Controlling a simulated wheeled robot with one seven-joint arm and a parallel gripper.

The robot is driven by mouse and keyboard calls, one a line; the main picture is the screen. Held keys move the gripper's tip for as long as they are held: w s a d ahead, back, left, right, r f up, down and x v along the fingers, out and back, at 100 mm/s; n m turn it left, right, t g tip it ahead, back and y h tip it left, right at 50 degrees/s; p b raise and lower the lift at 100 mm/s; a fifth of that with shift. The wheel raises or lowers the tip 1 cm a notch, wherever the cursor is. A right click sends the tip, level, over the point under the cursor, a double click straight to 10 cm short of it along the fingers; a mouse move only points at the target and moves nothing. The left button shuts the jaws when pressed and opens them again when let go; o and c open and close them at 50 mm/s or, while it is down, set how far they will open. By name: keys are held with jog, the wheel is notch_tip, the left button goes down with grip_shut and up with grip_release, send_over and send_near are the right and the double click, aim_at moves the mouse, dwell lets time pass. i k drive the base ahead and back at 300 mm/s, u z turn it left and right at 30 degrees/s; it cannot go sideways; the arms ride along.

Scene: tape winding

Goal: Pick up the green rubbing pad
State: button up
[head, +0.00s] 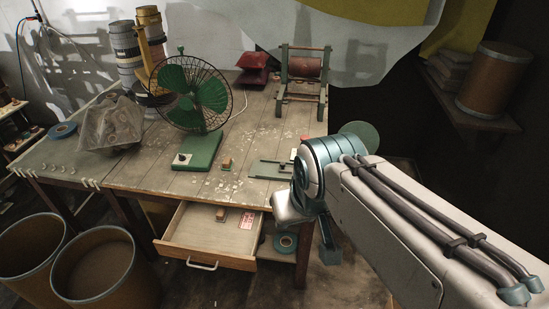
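I cannot pick out the green rubbing pad for certain. A flat grey-green piece (270,169) lies on the table near its front right, just left of my wrist. A small brown block (227,163) sits on the table right of the fan's base. Another small brown block (221,214) lies in the open drawer (183,229). My arm reaches in from the lower right, its wrist by the table's right front corner. My gripper (328,246) seems to hang below the wrist, mostly hidden; its fingers cannot be made out.
A green fan (197,151) stands mid-table. A wooden roller stand (303,82) and red bags (252,68) are at the back. A clear plastic bag (110,125) and blue tape roll (62,130) lie left. The drawer juts out in front. Round bins (92,265) stand lower left.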

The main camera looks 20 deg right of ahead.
aim_at(228, 164)
jog(key=z, duration=0.25)
jog(key=i, duration=1.05)
jog(key=u, duration=1.65)
